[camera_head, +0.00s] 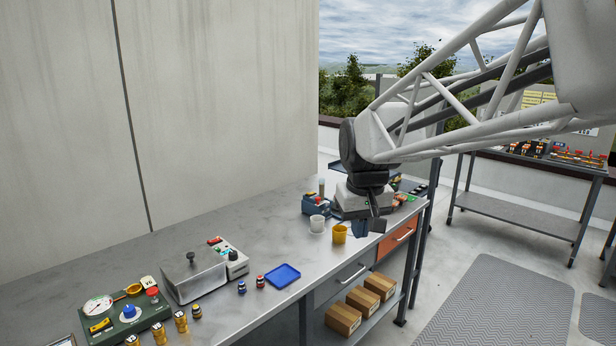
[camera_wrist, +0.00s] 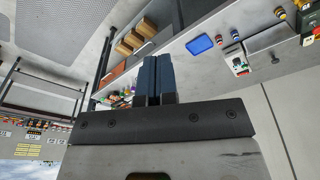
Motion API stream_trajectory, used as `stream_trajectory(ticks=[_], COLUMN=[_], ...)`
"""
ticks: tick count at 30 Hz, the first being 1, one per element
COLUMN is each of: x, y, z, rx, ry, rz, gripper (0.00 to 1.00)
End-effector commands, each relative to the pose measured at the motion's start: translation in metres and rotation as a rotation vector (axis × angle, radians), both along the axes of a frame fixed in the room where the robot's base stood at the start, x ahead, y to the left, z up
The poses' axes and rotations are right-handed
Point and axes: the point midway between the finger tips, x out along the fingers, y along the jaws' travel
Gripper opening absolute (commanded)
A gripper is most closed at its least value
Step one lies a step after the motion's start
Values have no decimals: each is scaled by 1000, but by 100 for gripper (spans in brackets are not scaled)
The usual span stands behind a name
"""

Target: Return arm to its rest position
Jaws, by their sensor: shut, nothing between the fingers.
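My gripper (camera_head: 376,222) hangs from my white lattice arm above the far right part of the metal workbench (camera_head: 230,270). In the wrist view my gripper (camera_wrist: 154,58) shows two dark fingers side by side, closed together with nothing between them. In the head view it is near a yellow cup (camera_head: 339,233) and a white cup (camera_head: 317,223). My wrist hides part of the grey device (camera_head: 346,200) behind it.
Cardboard boxes (camera_head: 343,319) sit on the shelf below.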

Motion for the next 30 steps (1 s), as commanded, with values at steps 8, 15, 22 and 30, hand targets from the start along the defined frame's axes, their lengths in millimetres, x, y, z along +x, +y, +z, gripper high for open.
stream_trajectory(ticks=[8, 15, 22, 30], x=[-64, -117, -167, -219], y=[-29, -49, -64, -77], z=[-11, -27, -47, -72], rx=[6, 11, 14, 19], ry=[-19, -35, -49, -65], rz=[-63, -116, -167, -222], gripper=[0, 0, 0, 0])
